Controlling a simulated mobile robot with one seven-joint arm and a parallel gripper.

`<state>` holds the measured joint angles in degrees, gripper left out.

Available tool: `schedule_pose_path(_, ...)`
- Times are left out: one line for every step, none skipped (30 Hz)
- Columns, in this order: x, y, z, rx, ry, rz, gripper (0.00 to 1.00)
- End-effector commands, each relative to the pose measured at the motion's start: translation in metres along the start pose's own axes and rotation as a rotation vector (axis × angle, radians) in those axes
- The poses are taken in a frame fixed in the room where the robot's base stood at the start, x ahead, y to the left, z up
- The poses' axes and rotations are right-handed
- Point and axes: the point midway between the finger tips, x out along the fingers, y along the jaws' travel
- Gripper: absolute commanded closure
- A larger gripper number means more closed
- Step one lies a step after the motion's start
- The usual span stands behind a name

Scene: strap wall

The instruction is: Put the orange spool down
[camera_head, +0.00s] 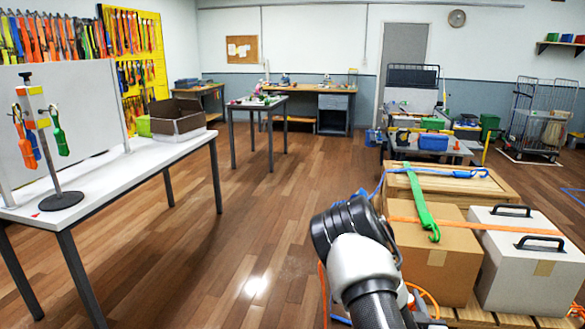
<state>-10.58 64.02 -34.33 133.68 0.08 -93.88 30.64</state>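No orange spool can be made out for certain. An orange curved line (425,299) shows beside my arm at the bottom, next to the boxes, and another orange edge (322,285) shows on the arm's left side. I cannot tell whether either belongs to the spool. My arm rises from the bottom centre as white and black links and hides what lies behind it. My gripper's fingers do not show, so what it holds cannot be seen.
At right, a strapped carton (438,262), a white case (525,278) and a wooden crate (490,190) sit close to my arm. The middle floor (250,220) is clear.

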Motion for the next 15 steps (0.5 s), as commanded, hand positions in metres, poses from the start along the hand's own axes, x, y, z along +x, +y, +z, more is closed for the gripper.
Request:
schedule_pose_path(-0.001,-0.027,-0.011,-0.001,0.008,-0.029,1.00)
schedule_pose_path(-0.003,-0.041,-0.015,-0.002,0.010,-0.042,1.00)
schedule_pose_path(-0.006,-0.059,-0.019,-0.004,0.009,-0.060,1.00)
schedule_pose_path(-0.008,-0.070,-0.023,-0.006,0.009,-0.072,1.00)
schedule_pose_path(-0.011,-0.081,-0.026,-0.007,0.008,-0.082,1.00)
schedule_pose_path(-0.014,-0.094,-0.029,-0.010,0.007,-0.096,1.00)
schedule_pose_path(-0.017,-0.103,-0.031,-0.011,0.006,-0.106,1.00)
schedule_pose_path(-0.020,-0.112,-0.033,-0.012,0.004,-0.116,1.00)
schedule_pose_path(-0.023,-0.123,-0.036,-0.013,0.004,-0.127,1.00)
schedule_pose_path(-0.026,-0.129,-0.037,-0.015,0.003,-0.135,1.00)
schedule_pose_path(-0.028,-0.136,-0.039,-0.017,0.001,-0.142,1.00)
schedule_pose_path(-0.032,-0.144,-0.040,-0.018,0.000,-0.152,1.00)
schedule_pose_path(-0.034,-0.150,-0.041,-0.019,-0.001,-0.160,1.00)
schedule_pose_path(-0.036,-0.155,-0.043,-0.019,-0.002,-0.167,1.00)
schedule_pose_path(-0.040,-0.163,-0.044,-0.020,-0.004,-0.176,1.00)
